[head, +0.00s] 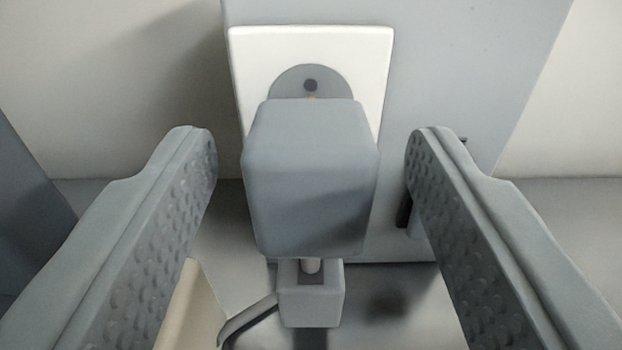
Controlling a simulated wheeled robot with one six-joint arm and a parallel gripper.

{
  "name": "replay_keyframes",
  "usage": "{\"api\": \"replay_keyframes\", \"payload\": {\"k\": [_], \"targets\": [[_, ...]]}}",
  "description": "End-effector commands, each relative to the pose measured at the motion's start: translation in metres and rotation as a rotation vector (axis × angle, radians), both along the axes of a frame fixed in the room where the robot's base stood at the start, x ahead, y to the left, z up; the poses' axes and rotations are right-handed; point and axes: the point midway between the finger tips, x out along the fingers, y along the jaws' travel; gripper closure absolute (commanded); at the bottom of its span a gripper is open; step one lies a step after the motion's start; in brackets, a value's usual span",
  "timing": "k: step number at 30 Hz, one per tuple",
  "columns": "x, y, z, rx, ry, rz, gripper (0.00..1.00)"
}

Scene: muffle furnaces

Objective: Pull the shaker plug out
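The shaker plug (310,180) is a grey block in the middle of the head view. It sits against a white socket plate (362,62), whose round grey recess shows above it. The plug hides the lower part of the recess, so I cannot see how deep it is in. My gripper (312,150) is open, with one dimpled finger on each side of the plug. Visible gaps separate both fingers from the plug.
The plate is on a grey panel (450,70). Below the plug is a small grey block (312,300) with a short pin and a bent dark bar. A cream piece (190,310) lies by the left finger. A dark part shows behind the right finger.

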Motion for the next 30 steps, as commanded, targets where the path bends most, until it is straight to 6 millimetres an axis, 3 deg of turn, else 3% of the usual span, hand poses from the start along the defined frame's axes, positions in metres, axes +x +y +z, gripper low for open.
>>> {"api": "replay_keyframes", "payload": {"k": [5,10,30], "targets": [[-0.002,0.000,0.001,0.000,-0.001,0.000,0.45],[-0.016,-0.001,0.001,-0.001,-0.001,0.000,0.45],[-0.125,-0.003,0.001,0.000,-0.002,-0.002,0.45]]}}
